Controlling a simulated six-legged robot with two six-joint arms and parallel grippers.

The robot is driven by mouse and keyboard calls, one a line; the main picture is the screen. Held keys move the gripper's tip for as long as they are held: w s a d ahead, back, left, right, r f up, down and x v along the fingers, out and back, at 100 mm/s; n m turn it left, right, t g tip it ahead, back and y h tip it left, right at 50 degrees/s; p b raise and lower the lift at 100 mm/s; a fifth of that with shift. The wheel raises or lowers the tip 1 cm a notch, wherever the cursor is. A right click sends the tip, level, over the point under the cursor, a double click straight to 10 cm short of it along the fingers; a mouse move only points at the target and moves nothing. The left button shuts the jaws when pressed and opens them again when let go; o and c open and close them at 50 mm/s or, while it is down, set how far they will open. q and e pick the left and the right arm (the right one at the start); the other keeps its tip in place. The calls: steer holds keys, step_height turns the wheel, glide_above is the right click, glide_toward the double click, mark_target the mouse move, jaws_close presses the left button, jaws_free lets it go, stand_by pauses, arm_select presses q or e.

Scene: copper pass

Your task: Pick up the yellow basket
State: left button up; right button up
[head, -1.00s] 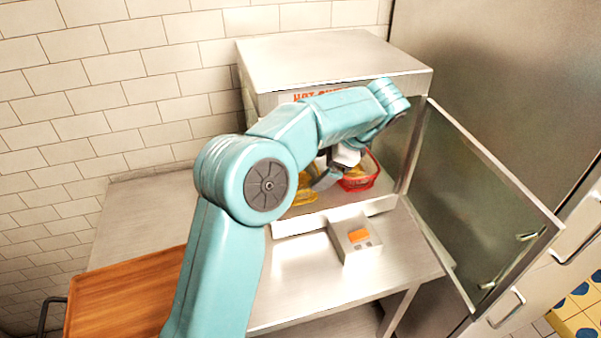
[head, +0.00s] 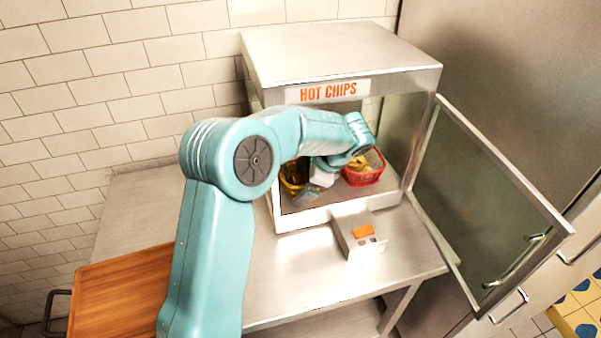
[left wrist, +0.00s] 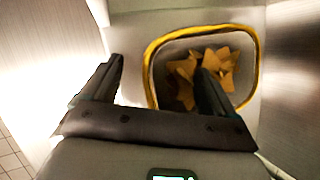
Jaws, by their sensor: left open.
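The yellow basket (head: 291,181) sits inside the warmer at its left side, partly hidden behind my left arm and gripper. In the left wrist view the basket's yellow rim (left wrist: 196,31) shows, with chips (left wrist: 222,62) inside. My left gripper (head: 309,191) is inside the warmer beside the basket. In the left wrist view the gripper (left wrist: 160,80) is open, with one finger outside the basket to the left and the other over its opening. The near side of the rim lies between the fingers in the picture; I cannot tell whether they touch it. My right gripper is not in view.
A red basket (head: 364,178) with chips stands to the right in the HOT CHIPS warmer (head: 340,60). The warmer's glass door (head: 480,190) stands open at the right. A small box with an orange button (head: 362,231) is in front. A wooden board (head: 125,290) lies at left.

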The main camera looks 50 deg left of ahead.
arm_select(q)
steer(key=shift+s+a+f, duration=0.15)
steer(key=shift+a+f, duration=0.3)
steer(key=shift+d+r, duration=0.1)
steer(key=shift+d, duration=0.1)
steer(key=shift+c, duration=0.7)
steer(key=c, duration=1.5)
steer(key=shift+s+d, duration=0.1)
steer(key=shift+s, duration=0.05)
jaws_close()
